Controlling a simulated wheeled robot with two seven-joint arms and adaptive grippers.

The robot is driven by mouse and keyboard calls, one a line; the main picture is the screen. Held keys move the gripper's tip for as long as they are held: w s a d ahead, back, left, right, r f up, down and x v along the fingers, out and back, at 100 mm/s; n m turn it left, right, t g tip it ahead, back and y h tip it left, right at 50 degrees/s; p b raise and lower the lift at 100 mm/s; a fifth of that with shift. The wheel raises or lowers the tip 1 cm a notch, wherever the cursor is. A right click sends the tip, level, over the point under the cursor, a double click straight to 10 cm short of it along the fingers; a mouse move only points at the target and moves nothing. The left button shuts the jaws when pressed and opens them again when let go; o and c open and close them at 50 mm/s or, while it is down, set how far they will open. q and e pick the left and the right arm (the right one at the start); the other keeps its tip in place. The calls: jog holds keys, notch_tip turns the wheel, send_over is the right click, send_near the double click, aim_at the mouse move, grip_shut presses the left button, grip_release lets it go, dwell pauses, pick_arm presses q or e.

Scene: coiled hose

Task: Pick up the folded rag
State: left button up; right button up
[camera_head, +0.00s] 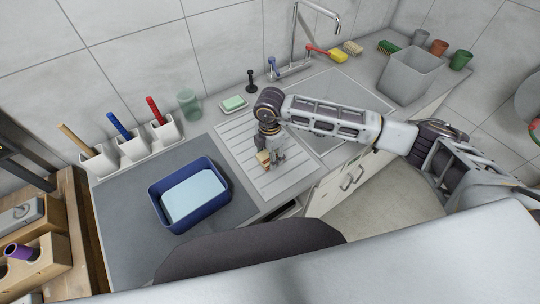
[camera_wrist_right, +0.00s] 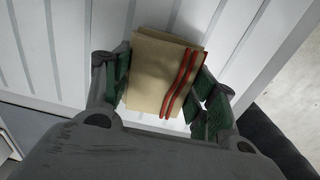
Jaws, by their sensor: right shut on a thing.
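The folded rag (camera_wrist_right: 155,72) is tan with red stripes and dark edging along its right side. It sits between the green-padded fingers of my right gripper (camera_wrist_right: 163,92) in the right wrist view, with a finger against each side. In the head view the rag (camera_head: 263,158) shows small at the tip of my right gripper (camera_head: 271,161), over the ribbed drainboard (camera_head: 240,152). My right gripper is shut on the rag. I cannot tell whether the rag still touches the drainboard. My left gripper is not in view.
A blue basin (camera_head: 160,213) with pale water stands left of the gripper. Handled tools (camera_head: 115,122) stand in white holders behind it. A soap dish (camera_head: 234,104) and the faucet (camera_head: 290,68) are at the back. A grey bin (camera_head: 405,80) stands right of the sink (camera_head: 335,95).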

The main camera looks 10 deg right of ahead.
jog(key=shift+r+b, duration=0.75)
jog(key=shift+r, duration=4.2)
jog(key=o, duration=0.4)
jog(key=c, duration=0.3)
